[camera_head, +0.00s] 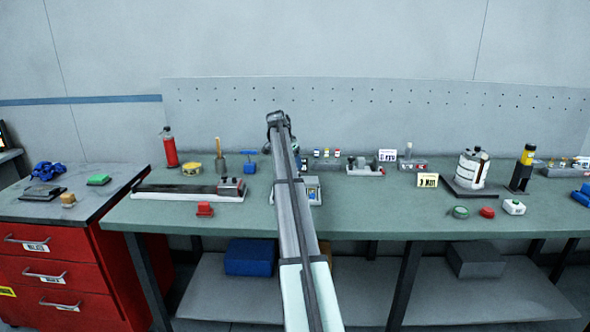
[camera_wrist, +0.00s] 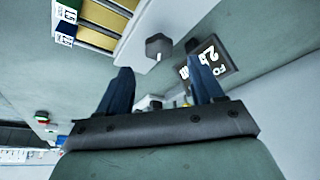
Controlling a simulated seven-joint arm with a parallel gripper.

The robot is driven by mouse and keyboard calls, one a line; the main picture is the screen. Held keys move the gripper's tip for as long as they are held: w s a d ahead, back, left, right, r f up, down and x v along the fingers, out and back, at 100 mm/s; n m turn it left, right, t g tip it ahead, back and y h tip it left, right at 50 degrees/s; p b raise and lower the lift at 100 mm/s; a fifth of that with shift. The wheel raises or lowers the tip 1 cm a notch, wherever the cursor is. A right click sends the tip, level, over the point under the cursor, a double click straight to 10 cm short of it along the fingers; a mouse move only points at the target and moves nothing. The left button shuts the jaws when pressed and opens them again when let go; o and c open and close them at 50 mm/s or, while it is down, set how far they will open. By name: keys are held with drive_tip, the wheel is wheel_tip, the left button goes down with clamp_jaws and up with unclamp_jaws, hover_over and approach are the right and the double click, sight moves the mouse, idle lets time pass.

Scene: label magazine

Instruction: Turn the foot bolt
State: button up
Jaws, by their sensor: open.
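In the wrist view my gripper (camera_wrist: 162,78) is open, with two dark blue fingers standing apart and nothing held between them. A dark hexagonal bolt head (camera_wrist: 158,47) shows just beyond the gap between the fingertips, on a pale plate (camera_wrist: 140,58); I take it for the foot bolt. The fingers look apart from it. Beside it, at upper left, is a magazine (camera_wrist: 98,25) with yellowish slots and numbered labels. In the head view a pale unit (camera_head: 313,191) shows partly behind my arm, which hides the bolt; the fingers are not clear there.
A dark plate with white characters (camera_wrist: 212,62) lies close to the right finger. Several small fixtures and a white canister (camera_head: 470,168) stand right.

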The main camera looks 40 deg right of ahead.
drive_tip(key=v, duration=0.8)
drive_tip(key=shift+r, duration=0.25)
drive_tip(key=shift+a, duration=0.15)
